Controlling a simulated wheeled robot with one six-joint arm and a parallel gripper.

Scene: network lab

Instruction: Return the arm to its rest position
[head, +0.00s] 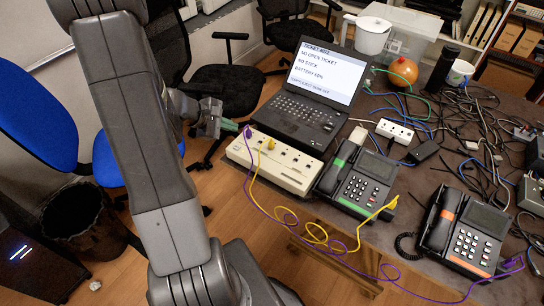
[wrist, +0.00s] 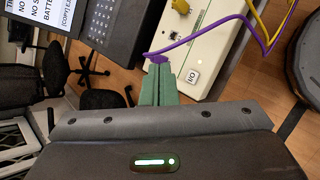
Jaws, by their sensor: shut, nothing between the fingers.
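My arm (head: 135,125) rises at the left of the head view, in front of the chairs. My gripper (head: 234,127) is at the left end of the beige switch box (head: 280,166), close to a purple plug (head: 248,132). In the wrist view the green fingers of my gripper (wrist: 159,70) are shut together, with nothing seen between them. The purple plug (wrist: 158,59) shows just past the fingertips; I cannot tell whether they touch it. The purple cable runs from it across the box.
An open laptop (head: 310,95), two desk phones (head: 358,182) (head: 466,233), a power strip (head: 394,131) and tangled cables crowd the dark table. A mug (head: 460,73) and an orange round object (head: 403,71) stand farther back. A blue chair (head: 40,100) and a bin (head: 82,222) are at the left.

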